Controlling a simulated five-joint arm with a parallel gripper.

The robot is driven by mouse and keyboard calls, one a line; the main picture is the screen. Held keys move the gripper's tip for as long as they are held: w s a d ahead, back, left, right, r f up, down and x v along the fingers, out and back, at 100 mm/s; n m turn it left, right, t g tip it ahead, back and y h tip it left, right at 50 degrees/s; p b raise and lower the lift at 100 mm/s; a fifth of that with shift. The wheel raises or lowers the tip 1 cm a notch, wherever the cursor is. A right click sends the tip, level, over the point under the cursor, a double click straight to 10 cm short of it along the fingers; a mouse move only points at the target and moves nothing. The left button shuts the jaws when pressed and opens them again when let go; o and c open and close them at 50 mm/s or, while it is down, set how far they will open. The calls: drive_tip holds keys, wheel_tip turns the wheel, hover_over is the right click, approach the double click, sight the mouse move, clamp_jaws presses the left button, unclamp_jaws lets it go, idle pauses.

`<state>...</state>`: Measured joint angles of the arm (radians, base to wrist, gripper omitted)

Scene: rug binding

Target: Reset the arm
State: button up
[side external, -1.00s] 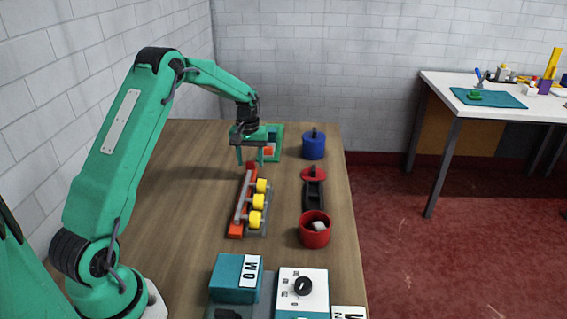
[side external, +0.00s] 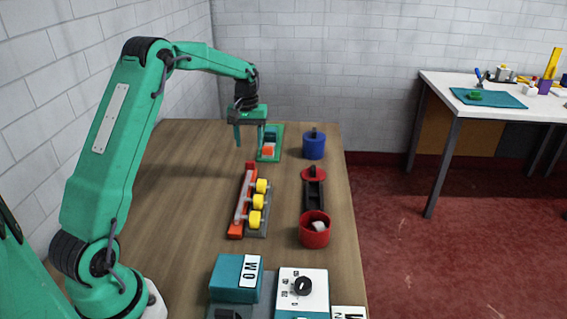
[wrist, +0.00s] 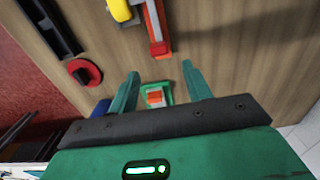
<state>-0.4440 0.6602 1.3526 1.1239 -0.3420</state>
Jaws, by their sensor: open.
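My gripper (side external: 250,140) hangs above the far part of the wooden table in the side external view, with its fingers pointing down. In the wrist view my gripper (wrist: 160,88) shows two green fingers spread apart with nothing held between them. A green tray-like thing (side external: 277,152) with an orange-red block (side external: 268,151) lies on the table just beyond and to the right of the fingers. The orange-red block also shows in the wrist view (wrist: 154,97), lower than the fingers.
A blue lidded pot (side external: 314,150), a red lid (side external: 313,175), a black holder (side external: 314,195) and an open red pot (side external: 314,232) line the right side. A teal box (side external: 233,279) and dial box (side external: 301,292) stand in front. The left side is clear.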

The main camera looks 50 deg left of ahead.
drive_tip(key=shift+r, duration=0.3)
drive_tip(key=shift+d+r, duration=0.2)
drive_tip(key=shift+r, duration=0.05)
drive_tip(key=s+d+r+m+t, duration=0.3)
drive_tip(key=s+d+r+m, duration=0.1)
drive_tip(key=s+d+r, duration=0.75)
drive_tip(key=s+d+m+t, duration=0.2)
drive_tip(key=s+d+m, duration=0.3)
drive_tip(key=s+d, duration=0.6)
drive_tip(key=s, duration=0.5)
drive_tip(key=shift+d+t, duration=0.3)
drive_tip(key=shift+d, duration=0.1)
